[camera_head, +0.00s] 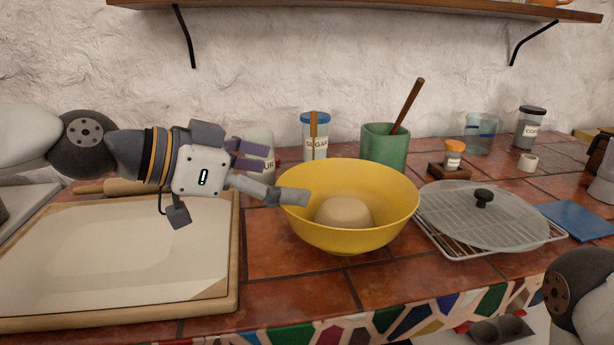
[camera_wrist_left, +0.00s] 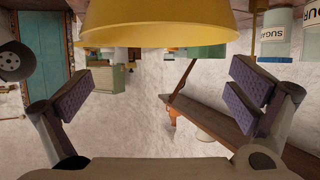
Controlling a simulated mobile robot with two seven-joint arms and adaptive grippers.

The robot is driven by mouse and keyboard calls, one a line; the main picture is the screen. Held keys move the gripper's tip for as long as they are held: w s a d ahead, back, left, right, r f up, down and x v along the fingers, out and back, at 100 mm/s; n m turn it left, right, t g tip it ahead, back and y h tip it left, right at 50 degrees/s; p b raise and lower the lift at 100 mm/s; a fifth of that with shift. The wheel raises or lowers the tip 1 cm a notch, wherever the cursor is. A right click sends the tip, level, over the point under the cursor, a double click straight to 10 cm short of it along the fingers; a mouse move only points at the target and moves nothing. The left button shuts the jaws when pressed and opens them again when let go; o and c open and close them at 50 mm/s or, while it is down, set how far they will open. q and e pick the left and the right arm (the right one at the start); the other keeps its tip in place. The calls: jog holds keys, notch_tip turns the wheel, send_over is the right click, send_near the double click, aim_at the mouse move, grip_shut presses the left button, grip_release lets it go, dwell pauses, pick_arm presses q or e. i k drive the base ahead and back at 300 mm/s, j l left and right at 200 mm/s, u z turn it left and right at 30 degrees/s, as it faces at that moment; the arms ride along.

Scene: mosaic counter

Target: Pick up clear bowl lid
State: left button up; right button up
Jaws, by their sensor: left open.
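The clear lid (camera_head: 470,214) with a black knob lies on a wire rack to the right of the yellow bowl. My left gripper (camera_head: 277,178) is at the left rim of the yellow bowl (camera_head: 350,230), well to the left of the lid. It is open, with nothing between its fingers. In the left wrist view the open fingers (camera_wrist_left: 165,100) stand apart and the yellow bowl (camera_wrist_left: 160,22) fills the top; the lid is not seen there. The bowl holds a round ball of dough (camera_head: 344,212). My right gripper is not visible; only part of my right arm shows at the lower right.
A wire rack (camera_head: 440,250) lies under the lid, with a blue cloth (camera_head: 578,220) to its right. A wooden board (camera_head: 120,250) lies at the left.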

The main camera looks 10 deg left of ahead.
aim_at(485, 216)
jog(key=k, duration=1)
